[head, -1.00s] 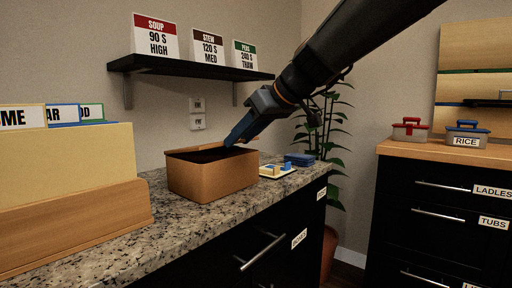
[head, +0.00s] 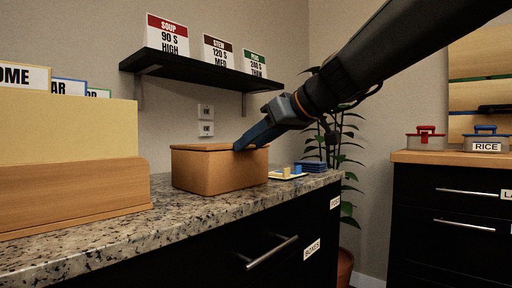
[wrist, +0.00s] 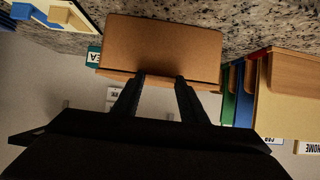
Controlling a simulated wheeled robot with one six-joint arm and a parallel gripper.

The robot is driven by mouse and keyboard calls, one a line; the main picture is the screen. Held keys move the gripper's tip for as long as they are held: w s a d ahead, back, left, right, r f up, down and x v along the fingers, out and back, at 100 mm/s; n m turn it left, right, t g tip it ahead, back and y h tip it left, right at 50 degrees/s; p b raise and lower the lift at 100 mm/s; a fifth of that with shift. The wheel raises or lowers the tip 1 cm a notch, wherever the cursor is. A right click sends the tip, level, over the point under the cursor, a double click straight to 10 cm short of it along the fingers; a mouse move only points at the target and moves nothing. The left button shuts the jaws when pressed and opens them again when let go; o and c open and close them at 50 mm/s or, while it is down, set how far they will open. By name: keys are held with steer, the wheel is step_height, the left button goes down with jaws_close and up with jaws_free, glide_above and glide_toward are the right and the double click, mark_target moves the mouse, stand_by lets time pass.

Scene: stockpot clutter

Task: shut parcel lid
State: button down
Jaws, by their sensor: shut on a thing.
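The brown cardboard parcel (head: 215,174) stands on the granite counter in the head view. Its lid (head: 203,147) lies flat or nearly flat across the top, so the inside is hidden. My gripper (head: 240,146) comes down from the upper right and reaches the right part of the lid. In the wrist view its two fingertips (wrist: 160,77) are at the lid's edge, shut on the lid. Whether a small gap is left under the lid cannot be told.
A wooden file box (head: 70,185) with labelled cards stands left of the parcel. A small tray (head: 286,175) and blue stacked containers (head: 311,167) lie to its right. A black shelf (head: 200,68) with signs hangs above, and a plant (head: 340,150) stands behind the counter end.

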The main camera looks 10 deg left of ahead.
stand_by(0.4)
steer(key=c, duration=1.1)
jaws_free()
steer(key=p+v, duration=0.1)
steer(key=v, duration=0.7)
steer(key=shift+a, duration=0.1)
